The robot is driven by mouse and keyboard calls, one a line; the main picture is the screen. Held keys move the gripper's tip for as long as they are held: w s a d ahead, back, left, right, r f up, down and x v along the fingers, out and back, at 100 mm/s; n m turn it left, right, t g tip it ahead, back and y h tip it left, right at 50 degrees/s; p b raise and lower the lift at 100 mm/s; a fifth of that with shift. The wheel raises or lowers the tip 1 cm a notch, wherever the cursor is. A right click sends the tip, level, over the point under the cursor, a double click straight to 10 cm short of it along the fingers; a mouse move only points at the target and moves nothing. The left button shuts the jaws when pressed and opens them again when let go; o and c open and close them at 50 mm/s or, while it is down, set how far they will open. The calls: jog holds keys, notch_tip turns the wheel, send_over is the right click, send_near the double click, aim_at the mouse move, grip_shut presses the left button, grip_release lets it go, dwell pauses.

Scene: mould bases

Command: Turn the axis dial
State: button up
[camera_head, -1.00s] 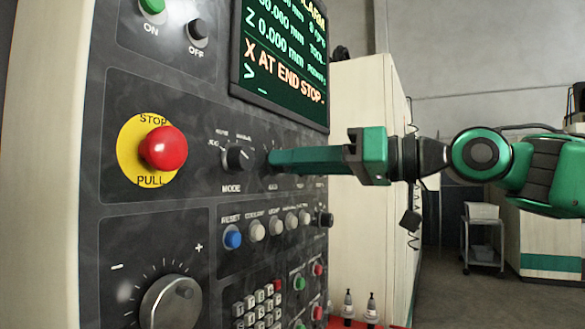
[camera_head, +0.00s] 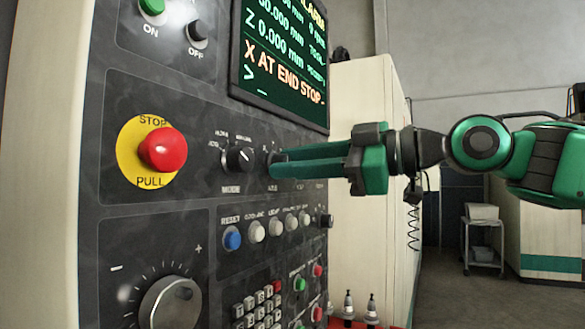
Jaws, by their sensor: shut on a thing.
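The axis dial sits on the dark control panel (camera_head: 115,232), right of the mode dial (camera_head: 238,160), above a partly covered label. My green gripper (camera_head: 275,164) reaches in from the right with its fingertips at the axis dial, shut on it. The fingers hide nearly all of the dial, so its pointer cannot be read. The screen (camera_head: 285,60) above reads "X AT END STOP".
A red stop button (camera_head: 163,149) on a yellow disc is at the left. A row with a blue reset button (camera_head: 233,239) and pale buttons lies below my gripper. A large handwheel (camera_head: 172,303) is at the lower left. Open floor lies to the right.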

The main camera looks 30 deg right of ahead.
jog(key=shift+w+f+n+h, duration=0.1)
jog(key=shift+n+h, duration=0.05)
jog(key=shift+n, duration=1.5)
jog(key=shift+f+n+h, duration=0.1)
jog(key=shift+n+h, duration=0.05)
jog(key=shift+n, duration=1.5)
jog(key=o, duration=1)
jog(key=shift+a, duration=0.1)
jog(key=shift+r, duration=0.1)
